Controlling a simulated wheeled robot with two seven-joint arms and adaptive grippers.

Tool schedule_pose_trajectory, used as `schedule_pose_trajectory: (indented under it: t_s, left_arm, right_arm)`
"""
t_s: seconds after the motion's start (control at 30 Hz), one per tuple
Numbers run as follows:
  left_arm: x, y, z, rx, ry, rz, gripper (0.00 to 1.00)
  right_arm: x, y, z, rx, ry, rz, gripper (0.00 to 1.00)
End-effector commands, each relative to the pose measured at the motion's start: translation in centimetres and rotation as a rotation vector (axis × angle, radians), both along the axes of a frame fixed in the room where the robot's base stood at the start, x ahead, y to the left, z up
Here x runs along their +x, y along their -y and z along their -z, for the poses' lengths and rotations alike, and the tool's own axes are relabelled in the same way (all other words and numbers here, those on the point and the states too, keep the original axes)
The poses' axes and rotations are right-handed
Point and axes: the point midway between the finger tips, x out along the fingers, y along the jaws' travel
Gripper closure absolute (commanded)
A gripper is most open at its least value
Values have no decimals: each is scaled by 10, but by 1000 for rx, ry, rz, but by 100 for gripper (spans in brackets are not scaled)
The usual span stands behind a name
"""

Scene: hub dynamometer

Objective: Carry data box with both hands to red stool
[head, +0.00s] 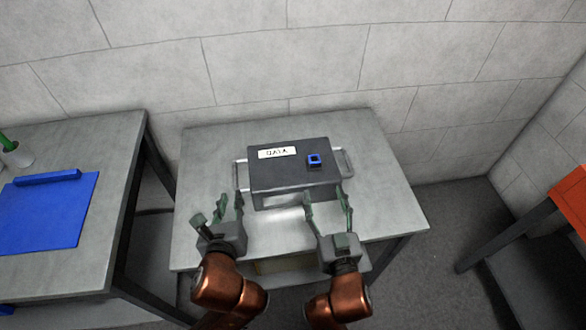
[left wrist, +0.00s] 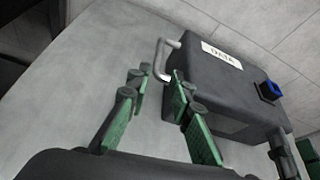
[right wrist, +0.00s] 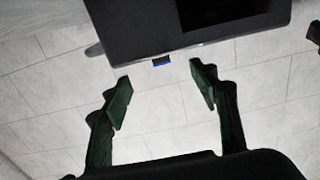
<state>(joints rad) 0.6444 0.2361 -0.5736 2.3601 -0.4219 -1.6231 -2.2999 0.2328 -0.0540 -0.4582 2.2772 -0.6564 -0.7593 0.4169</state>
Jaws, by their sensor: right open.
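The data box (head: 275,172) is a dark grey case with a white DATA label, a blue square piece on top and a pale handle on each side. It rests on the grey middle table (head: 195,175). My left gripper (head: 230,194) is open and empty, near the box's left handle (left wrist: 162,52); the handle lies just beyond the fingertips in the left wrist view. My right gripper (head: 324,190) is open at the box's front right, below the right handle (head: 348,162) in the picture. The right wrist view shows nothing between its fingers (right wrist: 160,78). The red stool (head: 572,195) is partly visible at the right edge.
A second table (head: 110,150) at the left holds a blue clipboard (head: 50,215) and a pale cup (head: 17,154) with something green in it. A block wall (head: 290,60) stands behind. Open floor (head: 450,215) lies between the middle table and the stool.

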Motion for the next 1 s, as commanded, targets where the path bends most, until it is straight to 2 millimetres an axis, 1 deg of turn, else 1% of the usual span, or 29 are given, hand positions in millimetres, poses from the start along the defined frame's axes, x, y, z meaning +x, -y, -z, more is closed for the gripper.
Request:
schedule_pose_trajectory:
  t_s: [0.17,0.27,0.37,0.7,0.9,1.0]
  left_arm:
    - [4,0,2,-1,-2,-1,80]
    - [12,0,6,0,-4,-1,80]
    - [25,0,12,0,-5,-2,80]
    - [82,2,35,-1,-5,1,80]
    - [105,2,44,-1,-4,2,80]
    - [111,2,46,-1,-4,3,80]
  right_arm:
    - [4,0,2,0,-3,0,45]
    - [12,-1,1,-1,-2,0,45]
    - [26,-2,1,-2,-1,1,45]
    - [88,-6,1,-2,-1,3,45]
    - [113,-8,2,-2,-3,3,45]
    - [119,-8,2,-1,-3,3,45]
